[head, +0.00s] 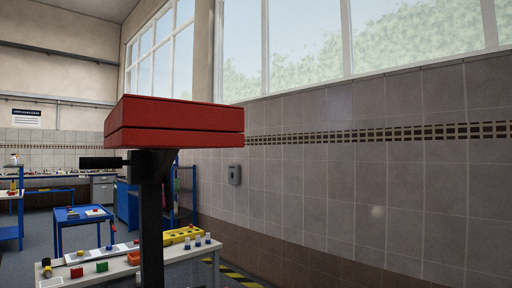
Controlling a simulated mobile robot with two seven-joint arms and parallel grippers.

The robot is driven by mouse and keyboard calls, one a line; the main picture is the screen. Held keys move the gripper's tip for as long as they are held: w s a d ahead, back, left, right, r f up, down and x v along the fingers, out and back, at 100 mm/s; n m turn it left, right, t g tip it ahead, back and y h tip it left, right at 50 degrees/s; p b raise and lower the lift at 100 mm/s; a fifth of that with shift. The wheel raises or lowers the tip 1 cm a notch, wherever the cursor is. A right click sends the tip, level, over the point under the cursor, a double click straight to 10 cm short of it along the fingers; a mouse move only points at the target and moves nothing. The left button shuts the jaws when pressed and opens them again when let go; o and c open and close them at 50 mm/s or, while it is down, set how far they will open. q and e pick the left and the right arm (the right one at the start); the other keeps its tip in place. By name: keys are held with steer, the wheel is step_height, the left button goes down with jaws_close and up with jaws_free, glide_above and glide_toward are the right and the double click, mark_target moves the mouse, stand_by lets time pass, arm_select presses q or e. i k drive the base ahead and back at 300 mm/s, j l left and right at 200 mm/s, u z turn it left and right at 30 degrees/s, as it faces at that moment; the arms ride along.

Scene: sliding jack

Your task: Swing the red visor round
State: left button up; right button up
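A red block-like piece (178,121), apparently the visor, sits high in the middle-left of the head view. It looks like two flat red layers with a thin dark seam between them. It rests on top of a black upright post (152,225). Neither of my grippers shows in the head view.
A light table (120,268) with small coloured parts and a yellow block (181,236) stands behind the post. A blue trolley (83,217) is further left.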

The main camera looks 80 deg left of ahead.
mark_target(169, 126)
steer(key=i+u, duration=0.2)
steer(key=u, duration=0.25)
steer(key=i+u, duration=0.25)
steer(key=u, duration=0.15)
steer(key=i+l+u, duration=0.15)
steer(key=u, duration=0.3)
steer(key=i+u, duration=0.1)
steer(key=u, duration=0.4)
steer(key=i+u, duration=0.1)
steer(key=u, duration=0.4)
steer(key=i+l+u, duration=0.1)
steer(key=u, duration=0.35)
steer(key=i+u, duration=0.15)
steer(key=u, duration=0.3)
steer(key=i+l+u, duration=0.1)
steer(key=u, duration=0.35)
steer(key=i+l+u, duration=0.1)
steer(key=u, duration=0.35)
